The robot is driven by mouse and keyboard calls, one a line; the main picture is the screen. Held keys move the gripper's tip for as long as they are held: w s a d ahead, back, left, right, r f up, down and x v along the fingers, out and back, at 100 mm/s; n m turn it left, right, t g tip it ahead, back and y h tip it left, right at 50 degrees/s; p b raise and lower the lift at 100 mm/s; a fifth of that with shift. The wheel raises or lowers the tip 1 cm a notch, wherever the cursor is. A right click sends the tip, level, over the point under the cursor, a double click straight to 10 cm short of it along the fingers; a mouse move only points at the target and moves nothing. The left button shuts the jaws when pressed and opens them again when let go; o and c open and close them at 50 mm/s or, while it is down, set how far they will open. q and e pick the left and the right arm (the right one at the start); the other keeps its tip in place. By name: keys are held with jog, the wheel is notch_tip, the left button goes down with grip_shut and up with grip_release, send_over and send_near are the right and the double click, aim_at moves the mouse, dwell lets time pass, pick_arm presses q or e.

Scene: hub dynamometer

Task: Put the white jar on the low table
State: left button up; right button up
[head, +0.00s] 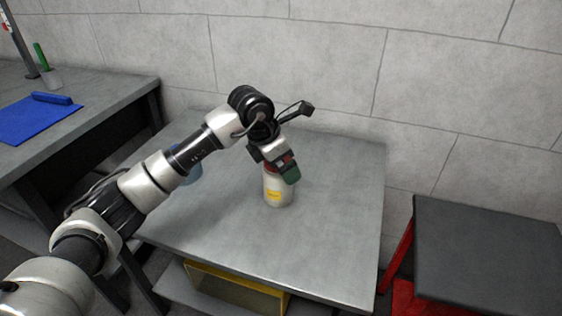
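The white jar (277,191) with a yellow label is upright at the middle of the grey table (335,240). My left gripper (284,168) comes down over the jar's top from above and hides its upper part. Red and green parts show at the fingers. I cannot tell whether the fingers are closed on the jar, or whether its base touches the tabletop. A dark-topped table with red legs (490,255), possibly the low table, stands at the right with its top bare. My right gripper is not in view.
A blue round object (190,172) is partly hidden behind my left arm on the grey table. A yellow bin (238,290) sits on the shelf below. A workbench (105,105) at the left holds a blue mat (38,120). A wall closes off the back.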

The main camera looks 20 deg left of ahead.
pick_arm(q)
jog(key=p+v, duration=0.1)
jog(key=v, duration=1)
jog(key=shift+a+r, duration=0.15)
jog(key=shift+r, duration=0.2)
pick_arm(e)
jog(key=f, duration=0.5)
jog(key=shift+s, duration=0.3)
pick_arm(q)
jog(key=shift+s, duration=0.15)
